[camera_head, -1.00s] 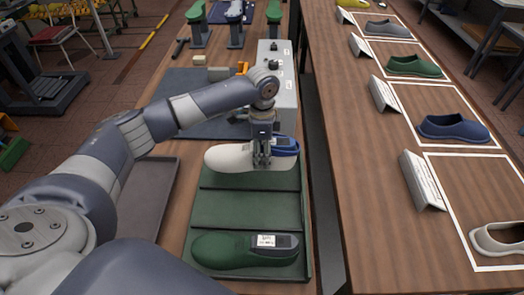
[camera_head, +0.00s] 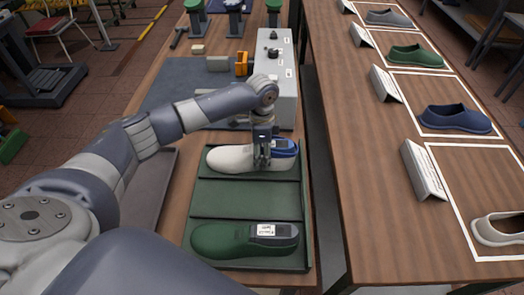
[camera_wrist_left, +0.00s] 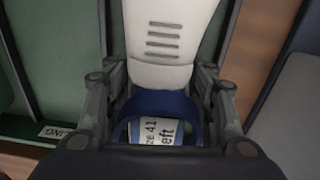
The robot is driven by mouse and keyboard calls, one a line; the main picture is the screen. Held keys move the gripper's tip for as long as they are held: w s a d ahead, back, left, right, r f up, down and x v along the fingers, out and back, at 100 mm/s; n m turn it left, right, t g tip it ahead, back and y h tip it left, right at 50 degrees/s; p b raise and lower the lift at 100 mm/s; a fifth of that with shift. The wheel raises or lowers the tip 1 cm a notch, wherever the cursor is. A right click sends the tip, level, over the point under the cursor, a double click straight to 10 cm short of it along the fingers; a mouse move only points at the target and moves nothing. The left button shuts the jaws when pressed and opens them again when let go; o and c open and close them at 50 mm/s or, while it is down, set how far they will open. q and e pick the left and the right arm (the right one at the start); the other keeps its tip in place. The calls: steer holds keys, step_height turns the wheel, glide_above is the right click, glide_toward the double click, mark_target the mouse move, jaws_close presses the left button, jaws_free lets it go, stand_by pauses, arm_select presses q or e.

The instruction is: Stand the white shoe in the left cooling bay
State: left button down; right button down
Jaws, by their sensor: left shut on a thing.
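The white shoe (camera_head: 232,158) sits on a blue last with a labelled dark top (camera_head: 284,147). It lies level over the far compartment of the green tray (camera_head: 250,197); whether its sole touches the tray floor I cannot tell. My left gripper (camera_head: 262,165) points down and is shut on the last at the shoe's heel end. In the left wrist view the white shoe (camera_wrist_left: 168,45) runs away between the fingers, and the label reads "41" and "left". I cannot identify the left cooling bay for certain. My right gripper is out of view.
A green shoe (camera_head: 225,240) on its last lies in the tray's near compartment; the middle one is empty. A grey control box (camera_head: 274,75) stands beyond the tray. On the right table, several shoes, including a blue one (camera_head: 455,118), lie in white-outlined areas with sign cards (camera_head: 425,170).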

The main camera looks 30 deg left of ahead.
arm_select(q)
steer(key=shift+f, duration=0.15)
stand_by(0.7)
steer(key=c, duration=0.7)
jaws_free()
steer(key=shift+o, duration=0.3)
steer(key=shift+s+f, duration=0.1)
steer(key=r, duration=1.2)
steer(key=shift+w+r, duration=0.1)
steer(key=shift+w, duration=0.1)
